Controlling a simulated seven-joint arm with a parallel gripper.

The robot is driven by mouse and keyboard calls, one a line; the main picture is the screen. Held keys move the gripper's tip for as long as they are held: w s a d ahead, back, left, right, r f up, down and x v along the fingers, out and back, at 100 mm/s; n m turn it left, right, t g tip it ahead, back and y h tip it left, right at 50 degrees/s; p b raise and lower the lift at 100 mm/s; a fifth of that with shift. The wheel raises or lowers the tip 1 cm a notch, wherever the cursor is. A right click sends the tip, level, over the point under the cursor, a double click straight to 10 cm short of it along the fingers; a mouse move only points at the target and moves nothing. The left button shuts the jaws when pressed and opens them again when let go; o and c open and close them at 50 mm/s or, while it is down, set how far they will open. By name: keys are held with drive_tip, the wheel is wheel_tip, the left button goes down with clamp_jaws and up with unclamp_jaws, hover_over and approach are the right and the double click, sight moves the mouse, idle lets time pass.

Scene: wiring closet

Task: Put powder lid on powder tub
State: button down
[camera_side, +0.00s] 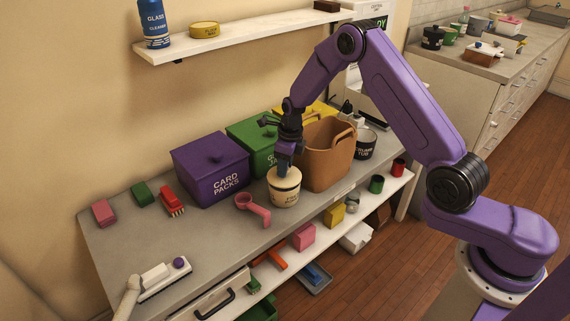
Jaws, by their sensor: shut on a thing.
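The powder tub (285,198) is a cream round tub with a dark band and a small label too blurred to read fully. It stands upright on the grey bench, in front of the brown basket. A pale tan powder lid (284,179) shows at its top. My gripper (284,168) points straight down over the tub and is shut on the lid at its middle. The lid lies at or very close to the tub's rim; I cannot tell whether it is fully seated. The jaw tips are small and dark here.
A brown basket (327,160) stands close behind and right of the tub. A pink scoop (254,209) lies close to its left. Purple (210,171) and green (250,143) boxes stand behind. A wall shelf (240,38) hangs above.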

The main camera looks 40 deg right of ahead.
drive_tip(key=shift+f, duration=0.8)
idle(0.4)
drive_tip(key=c, duration=1.1)
unclamp_jaws()
drive_tip(key=o, duration=0.6)
drive_tip(key=shift+s+d+r, duration=0.1)
drive_tip(key=shift+s+r, duration=0.05)
drive_tip(key=shift+r, duration=1.15)
drive_tip(key=shift+s+d+r, duration=0.1)
drive_tip(key=shift+s+r, duration=0.05)
drive_tip(key=shift+r, duration=1.2)
drive_tip(key=shift+s+d+r, duration=0.1)
drive_tip(key=shift+s+r, duration=0.05)
drive_tip(key=shift+r, duration=1.15)
drive_tip(key=shift+a, duration=0.1)
